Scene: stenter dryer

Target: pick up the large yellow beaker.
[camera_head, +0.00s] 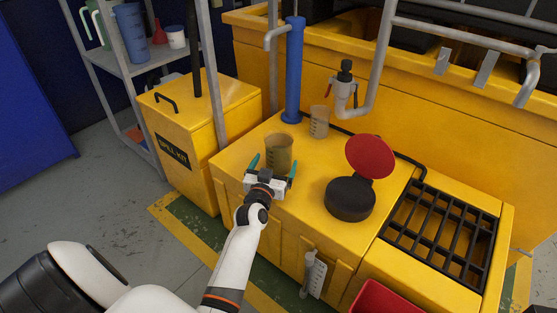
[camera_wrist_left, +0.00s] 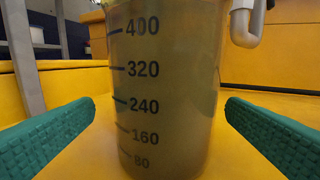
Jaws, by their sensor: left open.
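The large yellow beaker (camera_head: 279,152) stands upright on the yellow cabinet top, filled with a murky yellow-brown liquid. In the left wrist view the beaker (camera_wrist_left: 165,85) fills the middle, with dark graduation marks up to 400. My left gripper (camera_head: 271,172) is open at the near side of the beaker. Its two green fingers (camera_wrist_left: 160,135) show left and right of the beaker in the wrist view, with a gap on each side. The fingertips do not visibly touch it. My right gripper is not in view.
A smaller clear beaker (camera_head: 319,122) stands behind to the right, near a blue post (camera_head: 293,75). A black round pot (camera_head: 350,198) with a raised red lid (camera_head: 370,156) is to the right. A grey pipe with a valve (camera_head: 345,88) hangs behind. A black grate (camera_head: 440,232) lies further right.

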